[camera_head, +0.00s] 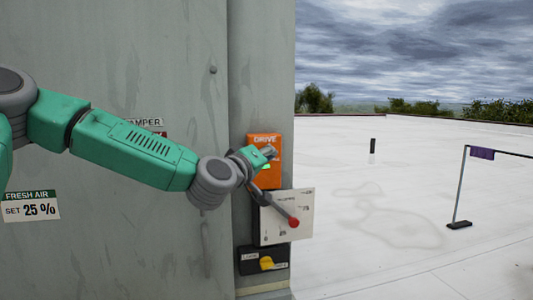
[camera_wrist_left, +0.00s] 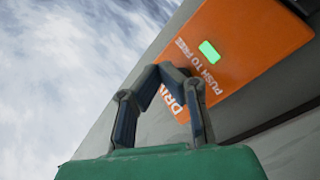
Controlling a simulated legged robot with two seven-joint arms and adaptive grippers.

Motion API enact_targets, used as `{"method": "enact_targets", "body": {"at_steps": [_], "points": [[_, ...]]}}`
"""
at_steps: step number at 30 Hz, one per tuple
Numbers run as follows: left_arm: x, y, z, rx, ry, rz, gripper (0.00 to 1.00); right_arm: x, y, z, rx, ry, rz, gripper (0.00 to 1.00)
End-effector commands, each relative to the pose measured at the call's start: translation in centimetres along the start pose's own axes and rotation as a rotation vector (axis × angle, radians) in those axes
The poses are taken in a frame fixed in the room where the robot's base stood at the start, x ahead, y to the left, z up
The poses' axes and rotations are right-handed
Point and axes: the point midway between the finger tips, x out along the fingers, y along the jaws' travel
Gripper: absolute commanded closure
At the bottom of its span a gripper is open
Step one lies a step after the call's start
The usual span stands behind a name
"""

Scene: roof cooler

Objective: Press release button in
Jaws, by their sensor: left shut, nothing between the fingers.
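An orange box (camera_head: 262,140) marked "DRIVE" is on the grey cabinet's narrow face. In the left wrist view the orange box (camera_wrist_left: 245,45) also reads "PUSH TO FREE" and has a lit green rectangle (camera_wrist_left: 209,51). My left gripper (camera_head: 268,152) is at the box's front; in the left wrist view its shut, empty fingertips (camera_wrist_left: 172,70) are over the box near the "DRIVE" lettering. Whether the fingers touch the box I cannot tell. My right gripper is not in view.
Below the orange box is a pale plate (camera_head: 286,218) with a dark lever ending in a red knob (camera_head: 293,222). Under it is a black box with a yellow knob (camera_head: 267,263). The white roof (camera_head: 390,220) at right is mostly open, with a thin stand (camera_head: 461,190).

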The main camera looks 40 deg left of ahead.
Motion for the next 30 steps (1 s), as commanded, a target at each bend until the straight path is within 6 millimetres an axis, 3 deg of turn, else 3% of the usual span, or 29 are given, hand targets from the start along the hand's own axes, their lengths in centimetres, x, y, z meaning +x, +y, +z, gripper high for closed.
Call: {"method": "enact_targets", "body": {"at_steps": [15,30], "points": [[-3.5,2.6,2.6,0.001,-0.002,0.002,1.0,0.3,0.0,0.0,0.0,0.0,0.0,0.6],[-3.8,2.7,2.8,0.0,-0.001,0.0,1.0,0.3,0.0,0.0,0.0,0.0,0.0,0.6]]}}
